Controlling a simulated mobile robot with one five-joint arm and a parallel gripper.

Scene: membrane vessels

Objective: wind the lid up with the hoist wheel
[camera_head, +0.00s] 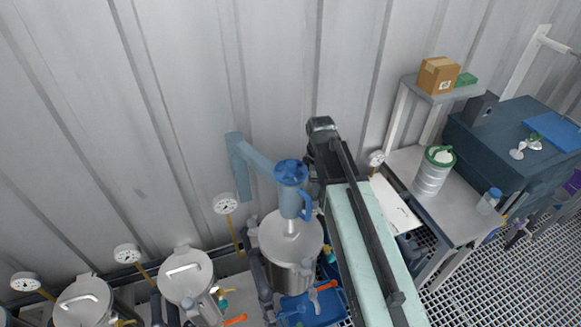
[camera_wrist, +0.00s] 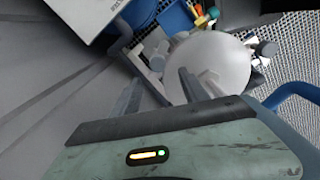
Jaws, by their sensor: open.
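The blue hoist (camera_head: 291,198) hangs from a blue bracket arm over the steel vessel (camera_head: 292,272). Its round blue wheel (camera_head: 290,171) is on top. A pale rod runs from the hoist down to the round grey lid (camera_head: 275,238), which appears to lie on the vessel. My arm reaches past the right side of the hoist, and my gripper's fingers cannot be made out in the head view. In the wrist view my gripper (camera_wrist: 160,88) is open and empty, with the pale round lid (camera_wrist: 225,62) beyond the fingers. A blue curved bar shows at the right edge there.
Two smaller lidded vessels (camera_head: 187,275) (camera_head: 84,300) stand to the left with gauges (camera_head: 226,204) by the wall. A blue bin (camera_head: 312,308) sits in front of the steel vessel. The wall is close behind.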

